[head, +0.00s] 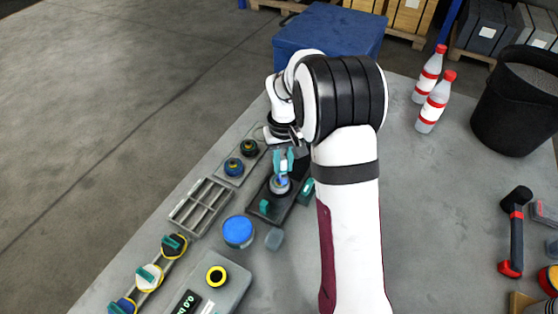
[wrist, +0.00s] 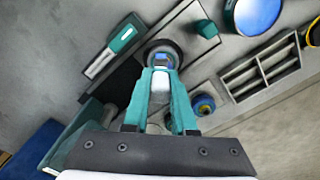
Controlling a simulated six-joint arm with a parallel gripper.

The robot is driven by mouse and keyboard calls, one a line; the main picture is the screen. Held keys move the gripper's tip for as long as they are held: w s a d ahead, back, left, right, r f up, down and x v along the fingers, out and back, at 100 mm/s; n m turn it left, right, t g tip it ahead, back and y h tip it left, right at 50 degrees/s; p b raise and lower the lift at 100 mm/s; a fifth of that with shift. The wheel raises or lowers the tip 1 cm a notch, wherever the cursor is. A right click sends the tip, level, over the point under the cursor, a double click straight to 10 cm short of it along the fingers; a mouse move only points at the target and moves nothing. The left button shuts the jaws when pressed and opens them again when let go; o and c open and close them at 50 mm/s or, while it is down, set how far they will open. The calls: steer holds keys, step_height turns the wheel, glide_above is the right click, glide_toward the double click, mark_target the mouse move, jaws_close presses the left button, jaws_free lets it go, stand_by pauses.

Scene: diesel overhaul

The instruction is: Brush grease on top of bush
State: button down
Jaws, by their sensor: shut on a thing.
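My gripper (head: 284,160) has teal fingers and points down over a dark tray (head: 262,209) left of the arm. In the wrist view, my gripper (wrist: 161,80) is shut on a pale, slim piece (wrist: 160,90), seemingly the brush. Its blue lower part reaches down to a round, grey-rimmed part, seemingly the bush (wrist: 176,47). The bush also shows in the head view (head: 279,187), upright in the tray. The brush tip is hidden, so I cannot tell whether it touches the bush top. No grease can be made out on the bush.
A blue-topped tin (head: 238,231), a slotted grey tray (head: 201,206) and a plate with two ringed parts (head: 233,167) stand nearby. A scale (head: 229,284) is in front. Two bottles (head: 433,102) and a black bin (head: 515,110) stand at the right, with bare table between.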

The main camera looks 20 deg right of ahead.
steer(key=shift+w+a, duration=0.65)
steer(key=shift+s+d, duration=0.65)
steer(key=shift+w, duration=0.1)
steer(key=shift+w+a, duration=0.55)
steer(key=shift+a, duration=0.1)
steer(key=shift+s+d, duration=0.1)
